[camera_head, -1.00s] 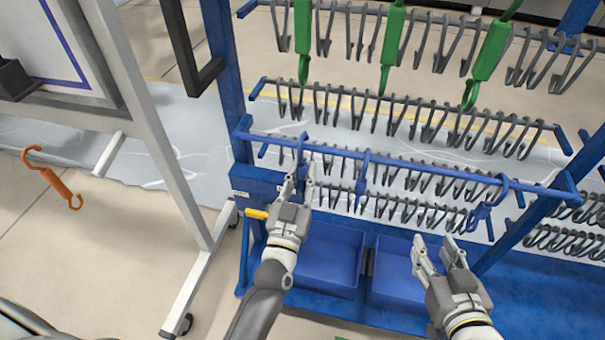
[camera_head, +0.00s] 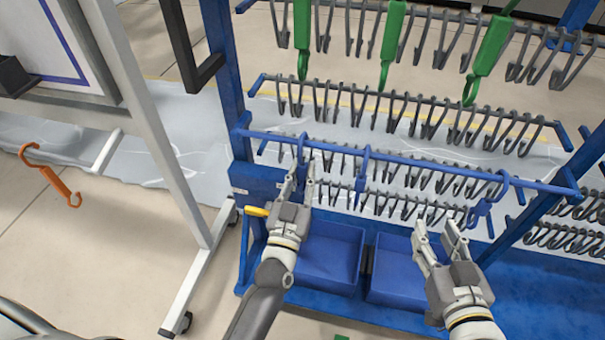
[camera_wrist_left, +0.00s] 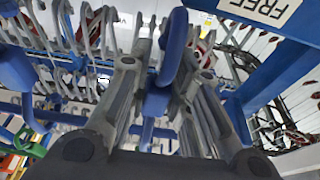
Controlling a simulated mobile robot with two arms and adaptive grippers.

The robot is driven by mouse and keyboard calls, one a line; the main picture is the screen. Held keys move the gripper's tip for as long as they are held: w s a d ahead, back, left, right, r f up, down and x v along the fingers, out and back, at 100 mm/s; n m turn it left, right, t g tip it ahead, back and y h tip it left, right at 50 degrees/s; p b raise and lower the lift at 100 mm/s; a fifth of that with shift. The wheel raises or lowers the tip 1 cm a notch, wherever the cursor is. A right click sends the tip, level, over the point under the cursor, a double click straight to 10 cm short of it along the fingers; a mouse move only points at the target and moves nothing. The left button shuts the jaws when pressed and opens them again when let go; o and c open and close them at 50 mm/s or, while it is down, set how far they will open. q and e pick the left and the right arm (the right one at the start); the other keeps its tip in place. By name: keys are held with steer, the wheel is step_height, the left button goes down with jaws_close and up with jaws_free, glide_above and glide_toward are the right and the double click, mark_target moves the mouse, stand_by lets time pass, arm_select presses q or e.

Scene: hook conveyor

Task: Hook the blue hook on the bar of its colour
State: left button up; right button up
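A blue hook (camera_head: 301,146) stands at the left end of the blue bar (camera_head: 420,161), its curved top at the bar. My left gripper (camera_head: 300,180) has its fingers on either side of this hook's body and appears shut on it. In the left wrist view the blue hook (camera_wrist_left: 174,45) shows between the gripper's fingers (camera_wrist_left: 165,55), which hide part of it. Two more blue hooks hang on the bar, one in the middle (camera_head: 362,170) and one at the right (camera_head: 485,207). My right gripper (camera_head: 437,230) is open and empty in front of the rack.
Green hooks (camera_head: 388,45) hang at the top, and an orange hook (camera_head: 50,176) hangs at the far left. Rows of grey hooks (camera_head: 400,112) lie behind the blue bar. Blue bins (camera_head: 330,262) sit below. A white-framed stand (camera_head: 165,150) is left of the rack.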

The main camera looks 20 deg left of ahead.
arm_select(q)
steer(key=o, duration=0.4)
steer(key=shift+f, duration=0.1)
steer(key=shift+o, duration=0.2)
steer(key=shift+s, duration=0.1)
